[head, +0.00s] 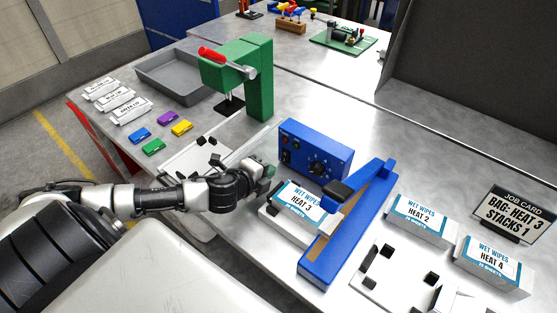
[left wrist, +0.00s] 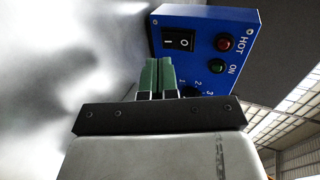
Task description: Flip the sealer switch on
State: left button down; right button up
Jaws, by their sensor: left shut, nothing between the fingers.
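The sealer has a blue control box (head: 316,150) and a long blue sealing arm (head: 350,225) beside it. In the left wrist view the box face (left wrist: 207,28) shows a black rocker switch (left wrist: 180,40) marked I and O, a red HOT lamp (left wrist: 223,44), a green ON lamp (left wrist: 217,66) and a numbered dial (left wrist: 193,91) partly hidden by my fingers. Neither lamp looks clearly lit. My left gripper (head: 266,170) is shut and empty, just left of the box. Its green fingertips (left wrist: 157,62) appear just below the switch; I cannot tell if they touch the box. My right gripper is out of view.
A HEAT 3 wipes pack (head: 298,203) lies beside the sealing arm, close to my left gripper. HEAT 2 (head: 420,216) and HEAT 4 (head: 492,262) packs and a job card (head: 510,212) stand at right. A green press (head: 245,75) and grey tray (head: 172,72) stand behind.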

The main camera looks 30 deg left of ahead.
aim_at(284, 155)
pick_arm(q)
jog(key=shift+w+r+p+x, duration=0.1)
jog(key=shift+r+p+x, duration=0.05)
jog(key=shift+x, duration=0.65)
jog(key=shift+w+r+p+x, duration=0.1)
jog(key=shift+r+p+x, duration=0.1)
jog(key=shift+x, duration=0.6)
jog(key=shift+r+p+x, duration=0.15)
jog(key=shift+x, duration=0.65)
jog(key=shift+r, duration=0.1)
jog(key=shift+w+r+p, duration=0.25)
jog(key=shift+r+p, duration=0.55)
jog(key=shift+p, duration=0.2)
jog(key=shift+s, duration=0.1)
